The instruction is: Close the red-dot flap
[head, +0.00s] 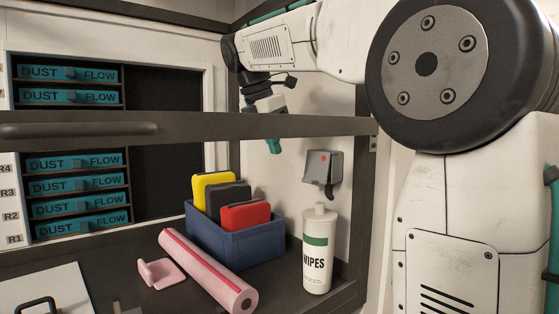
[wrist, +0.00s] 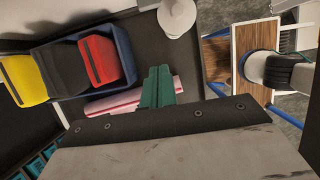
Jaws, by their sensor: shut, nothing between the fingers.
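The red-dot flap (head: 319,166) is a small grey cover with a red dot, on a grey wall box at the right end of the bench, above the wipes bottle. It is too small to tell how far its lid stands open. My gripper (head: 274,146) hangs in the air to the left of the flap and a little higher, apart from it. In the wrist view its green fingers (wrist: 157,87) are together and empty, in front of the pink roll. The flap is not seen in the wrist view.
A white wipes bottle (head: 317,255) stands below the flap. A blue crate (head: 240,240) holds yellow, black and red packs. A pink roll (head: 205,270) and a pink holder (head: 160,274) lie on the bench. A dark rail (head: 190,128) crosses the front at mid-height.

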